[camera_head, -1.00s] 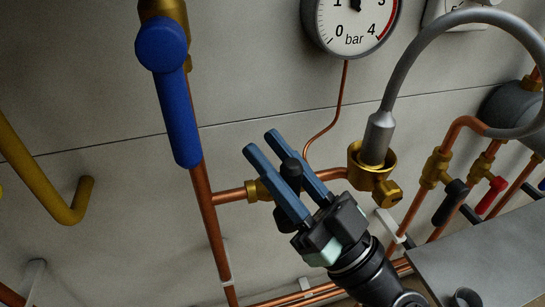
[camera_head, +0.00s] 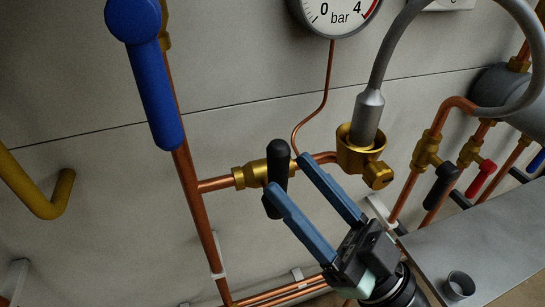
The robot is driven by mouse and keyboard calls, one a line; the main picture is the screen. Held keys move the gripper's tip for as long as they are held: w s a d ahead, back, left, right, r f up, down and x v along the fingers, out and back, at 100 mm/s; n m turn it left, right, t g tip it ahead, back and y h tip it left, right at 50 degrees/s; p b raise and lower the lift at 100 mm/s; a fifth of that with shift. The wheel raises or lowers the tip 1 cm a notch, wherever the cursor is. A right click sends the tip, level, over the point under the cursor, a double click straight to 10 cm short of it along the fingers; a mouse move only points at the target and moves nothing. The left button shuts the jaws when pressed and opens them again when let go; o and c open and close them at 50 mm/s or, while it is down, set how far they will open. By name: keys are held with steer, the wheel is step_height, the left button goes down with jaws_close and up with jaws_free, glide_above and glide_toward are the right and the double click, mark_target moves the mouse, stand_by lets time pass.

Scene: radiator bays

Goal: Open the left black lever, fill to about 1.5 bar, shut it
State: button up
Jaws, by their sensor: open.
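The left black lever (camera_head: 278,158) sits on a brass valve (camera_head: 249,175) in the short copper branch and stands roughly upright in the picture, across the pipe. My gripper (camera_head: 287,174) is open, with two blue fingers. The left fingertip overlaps the lever's lower part; the right fingertip is just right of it. I cannot tell whether either finger touches the lever. The pressure gauge (camera_head: 338,18), marked in bar, is cut off by the top edge. Its 0 and 4 show, but the needle is out of view.
A grey hose (camera_head: 369,112) ends at the brass fitting (camera_head: 361,158) right of the valve. A blue lever (camera_head: 157,95) hangs at upper left. Another black lever (camera_head: 441,185) and a red lever (camera_head: 480,178) are farther right. A grey shelf (camera_head: 470,240) stands at lower right.

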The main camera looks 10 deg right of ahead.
steer(key=v, duration=0.6)
steer(key=shift+b, duration=0.4)
